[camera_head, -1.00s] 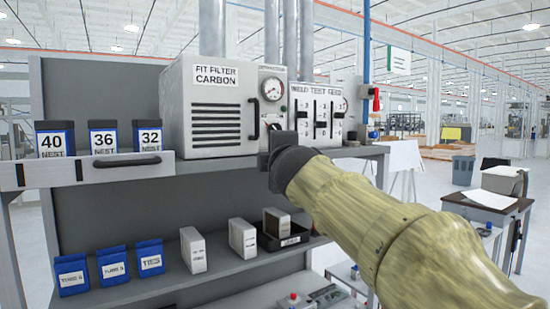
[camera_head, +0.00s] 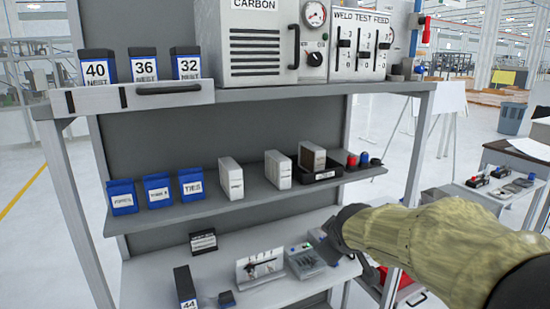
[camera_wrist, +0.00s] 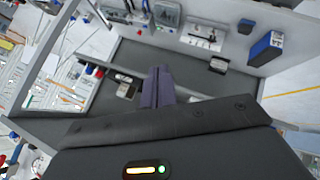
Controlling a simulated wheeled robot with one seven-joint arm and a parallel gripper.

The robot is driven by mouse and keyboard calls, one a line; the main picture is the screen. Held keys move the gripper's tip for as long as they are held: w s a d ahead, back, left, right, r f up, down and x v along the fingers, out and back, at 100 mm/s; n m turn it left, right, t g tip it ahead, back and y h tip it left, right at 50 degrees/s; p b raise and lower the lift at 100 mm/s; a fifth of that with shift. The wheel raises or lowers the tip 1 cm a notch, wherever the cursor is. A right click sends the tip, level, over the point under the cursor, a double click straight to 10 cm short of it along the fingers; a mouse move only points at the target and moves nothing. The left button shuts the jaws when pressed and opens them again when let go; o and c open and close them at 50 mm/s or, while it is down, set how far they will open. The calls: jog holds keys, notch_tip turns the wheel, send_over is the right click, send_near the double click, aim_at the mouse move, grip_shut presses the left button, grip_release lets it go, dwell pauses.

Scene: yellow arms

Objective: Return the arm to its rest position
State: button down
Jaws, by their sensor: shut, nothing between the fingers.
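My gripper (camera_head: 328,243) is at the end of my arm, which reaches in from the lower right of the head view under a tan fabric cover. In the wrist view the fingers (camera_wrist: 158,87) are together and empty. In the head view the gripper is small and partly hidden by the cover.
The grey rack (camera_head: 265,188) holds blue bins (camera_head: 159,190), white boxes (camera_head: 231,178) and a black tray (camera_head: 318,172) on its middle shelf. The carbon filter unit (camera_head: 263,45) stands on top. A side table (camera_head: 505,190) stands at right. Open floor lies at left.

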jog(key=s+d+f+m+g, duration=0.1)
jog(key=s+f+m+g, duration=0.5)
jog(key=s+f, duration=1.1)
jog(key=shift+s+d+f+m+g, duration=0.15)
jog(key=shift+s+d+m+g, duration=0.15)
jog(key=shift+s+m, duration=0.5)
